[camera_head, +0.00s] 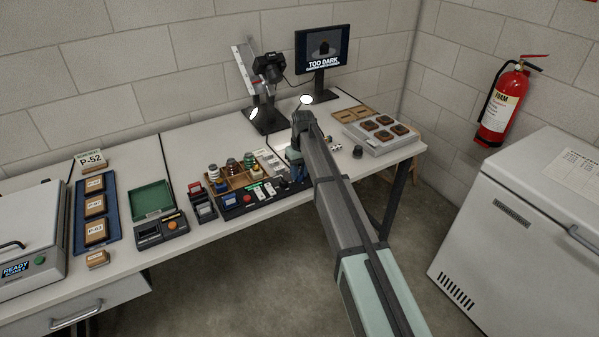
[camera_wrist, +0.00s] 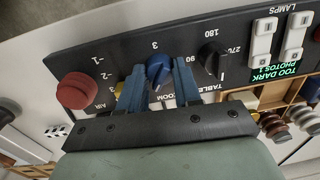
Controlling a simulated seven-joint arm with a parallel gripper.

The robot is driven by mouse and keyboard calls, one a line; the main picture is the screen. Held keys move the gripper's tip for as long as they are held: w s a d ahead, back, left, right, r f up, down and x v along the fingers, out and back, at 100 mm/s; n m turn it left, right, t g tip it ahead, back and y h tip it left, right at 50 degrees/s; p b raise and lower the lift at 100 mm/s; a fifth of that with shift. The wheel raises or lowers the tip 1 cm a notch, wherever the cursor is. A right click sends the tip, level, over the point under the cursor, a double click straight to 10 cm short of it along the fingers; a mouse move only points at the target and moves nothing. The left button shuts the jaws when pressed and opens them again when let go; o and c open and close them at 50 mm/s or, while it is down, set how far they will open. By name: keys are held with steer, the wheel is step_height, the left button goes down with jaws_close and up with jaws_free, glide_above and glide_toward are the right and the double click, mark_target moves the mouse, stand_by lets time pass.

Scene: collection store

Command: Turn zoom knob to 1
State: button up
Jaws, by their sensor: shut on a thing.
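In the wrist view the blue zoom knob (camera_wrist: 158,70) stands on the black control panel (camera_wrist: 125,50), between the two blue fingers of my gripper (camera_wrist: 158,88). The fingers are shut on the knob, one on each side. A "3" is printed by it, and the partly hidden word "ZOOM" lies on the gripper side. I cannot clearly tell which mark the knob points to. In the head view my arm reaches over the table to the panel (camera_head: 240,208) and hides part of its right end.
White lamp switches (camera_wrist: 263,40) and a "TOO DARK" display (camera_wrist: 277,73) sit further right. The monitor (camera_head: 322,50) also reads "TOO DARK".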

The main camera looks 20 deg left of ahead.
steer(key=n, duration=0.3)
steer(key=shift+n, duration=0.3)
steer(key=shift+a+n, duration=0.1)
steer(key=shift+n, duration=1.6)
steer(key=o, duration=1)
steer(key=shift+o, duration=0.2)
step_height(320, 180, up, 14)
steer(key=shift+w, duration=0.35)
steer(key=shift+f, duration=0.2)
